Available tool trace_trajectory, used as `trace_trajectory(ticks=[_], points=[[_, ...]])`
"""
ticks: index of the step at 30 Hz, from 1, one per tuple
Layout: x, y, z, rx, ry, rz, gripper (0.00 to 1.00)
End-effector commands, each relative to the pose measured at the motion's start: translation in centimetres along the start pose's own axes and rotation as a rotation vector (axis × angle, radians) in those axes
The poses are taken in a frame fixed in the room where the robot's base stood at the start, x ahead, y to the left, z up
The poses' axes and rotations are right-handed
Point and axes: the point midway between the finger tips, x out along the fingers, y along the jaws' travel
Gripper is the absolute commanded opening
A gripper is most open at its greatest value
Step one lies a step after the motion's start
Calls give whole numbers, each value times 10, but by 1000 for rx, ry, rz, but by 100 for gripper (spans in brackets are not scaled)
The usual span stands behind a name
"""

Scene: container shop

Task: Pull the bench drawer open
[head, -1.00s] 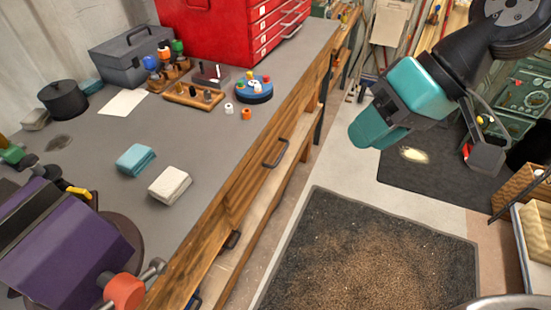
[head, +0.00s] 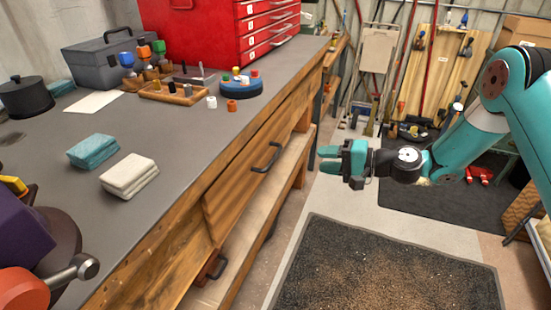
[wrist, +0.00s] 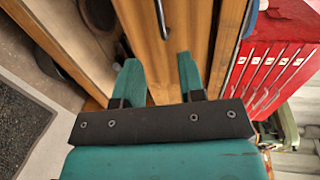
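The bench drawer (head: 235,190) has a wooden front below the grey top, and looks shut. Its dark bar handle (head: 268,158) is on that front. My gripper (head: 327,158) is to the right of the handle, apart from it, with its teal fingers pointing at the bench. In the wrist view my gripper (wrist: 157,65) is open and empty. The handle (wrist: 162,18) shows there at the top, beyond and between the fingertips, against the wooden front (wrist: 180,50). The handle's upper part is cut off by the frame edge.
On the bench (head: 190,180) are cloths (head: 128,175), a sorting tray (head: 172,96), a red tool chest (head: 210,35) and a purple machine (head: 20,235). The floor by a dark mat (head: 385,265) is clear.

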Motion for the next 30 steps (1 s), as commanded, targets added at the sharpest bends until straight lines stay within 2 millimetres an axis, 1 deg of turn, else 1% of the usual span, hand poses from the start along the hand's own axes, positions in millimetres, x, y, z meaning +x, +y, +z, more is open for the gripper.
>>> trace_trajectory(ticks=[1,6,12,15,18,21,24,30], points=[[12,-1,1,-3,-6,2,36],[52,-1,2,-4,-7,1,36],[97,0,2,-4,-7,2,36],[115,0,2,-3,-5,2,36],[128,0,2,-3,-5,2,36],[137,0,1,-2,-4,2,36],[141,0,1,-1,-3,2,36],[142,0,1,-1,-2,3,36]])
